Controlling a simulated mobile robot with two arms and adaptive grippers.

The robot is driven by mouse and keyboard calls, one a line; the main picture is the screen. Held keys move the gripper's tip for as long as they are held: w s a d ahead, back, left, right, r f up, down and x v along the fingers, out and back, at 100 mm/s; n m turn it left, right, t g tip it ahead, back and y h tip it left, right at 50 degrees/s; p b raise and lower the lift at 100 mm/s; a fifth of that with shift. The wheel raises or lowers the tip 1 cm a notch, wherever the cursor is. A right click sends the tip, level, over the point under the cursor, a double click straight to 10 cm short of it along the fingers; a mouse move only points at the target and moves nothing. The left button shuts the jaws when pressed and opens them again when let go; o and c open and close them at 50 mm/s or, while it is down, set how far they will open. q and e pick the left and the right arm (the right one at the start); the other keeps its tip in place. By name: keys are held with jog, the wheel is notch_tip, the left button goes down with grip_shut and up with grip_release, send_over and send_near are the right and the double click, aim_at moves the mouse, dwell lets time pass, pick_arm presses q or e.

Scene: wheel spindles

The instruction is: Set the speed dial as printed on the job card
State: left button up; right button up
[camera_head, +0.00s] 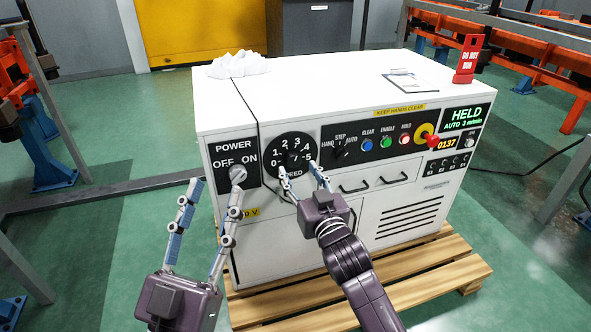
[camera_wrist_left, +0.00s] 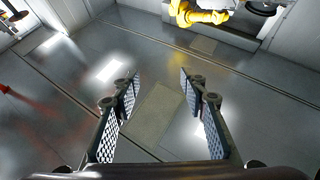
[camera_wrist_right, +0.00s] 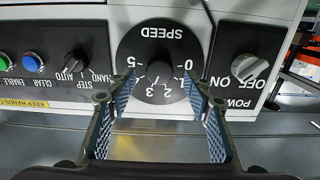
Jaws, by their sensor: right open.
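The speed dial (camera_head: 294,154) is a round black plate marked 0 to 5 on the white machine's front. It shows upside down in the right wrist view (camera_wrist_right: 163,45), where its centre knob is dark and its setting is unclear. My right gripper (camera_head: 300,167) is open in front of the dial, its fingertips (camera_wrist_right: 156,78) on either side of the knob, with no clear contact. The fingers hide some numbers. A clipboard with a sheet (camera_head: 408,80) lies on the machine top; its print is too small to read.
The power switch (camera_head: 238,174) sits left of the dial. The mode selector (camera_head: 341,147), coloured buttons and a red emergency stop (camera_head: 427,137) are to its right. The display (camera_head: 466,118) reads HELD, AUTO 3 m/min. A red DO NOT RUN sign (camera_head: 468,57) stands on top.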

aim_at(294, 163)
jog(key=x, duration=0.3)
jog(key=shift+w+a+b, duration=0.1)
jog(key=shift+w+b, duration=0.05)
jog(key=shift+b, duration=0.25)
pick_arm(q)
jog(key=s+r+t, duration=0.2)
jog(key=r, duration=0.1)
jog(key=s+r+h, duration=0.1)
jog(key=s, duration=0.1)
jog(key=shift+a+r+t, duration=0.2)
jog(key=shift+a+t, duration=0.05)
jog(key=shift+t, duration=0.15)
pick_arm(e)
jog(key=shift+c, duration=0.4)
